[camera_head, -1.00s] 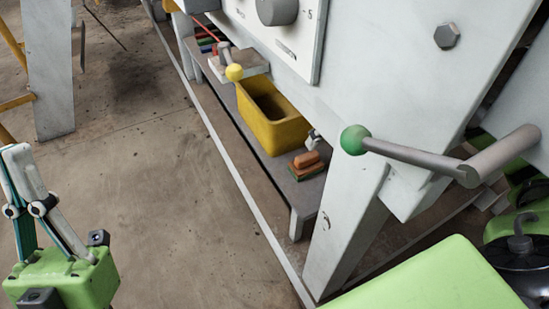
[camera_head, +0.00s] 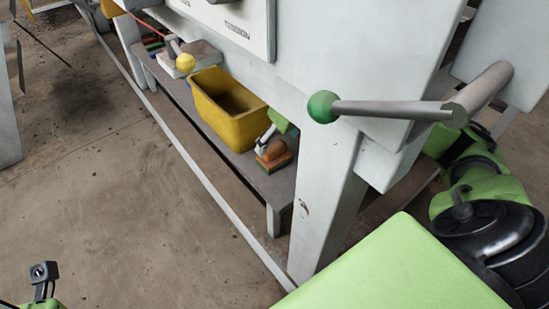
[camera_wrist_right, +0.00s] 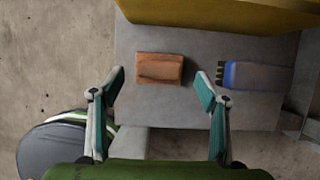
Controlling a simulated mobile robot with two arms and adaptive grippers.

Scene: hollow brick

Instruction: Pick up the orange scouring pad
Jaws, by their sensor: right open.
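The orange scouring pad (camera_head: 279,161) lies on the low grey shelf, near its front end, beside the yellow bin. In the head view its lower edge looks green. In the right wrist view the pad (camera_wrist_right: 160,69) is a flat orange-brown block just ahead of the fingertips, roughly centred between them. My right gripper (camera_wrist_right: 160,82) is open with nothing between its fingers. In the head view the right gripper (camera_head: 265,139) shows small behind the pad, partly hidden by the machine.
The yellow bin (camera_head: 205,108) stands beside the pad on the shelf (camera_head: 255,184). A blue-purple brush-like item (camera_wrist_right: 258,77) lies right of the pad in the wrist view. A machine leg (camera_head: 325,205) and a green-knobbed lever (camera_head: 323,106) stand close by.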

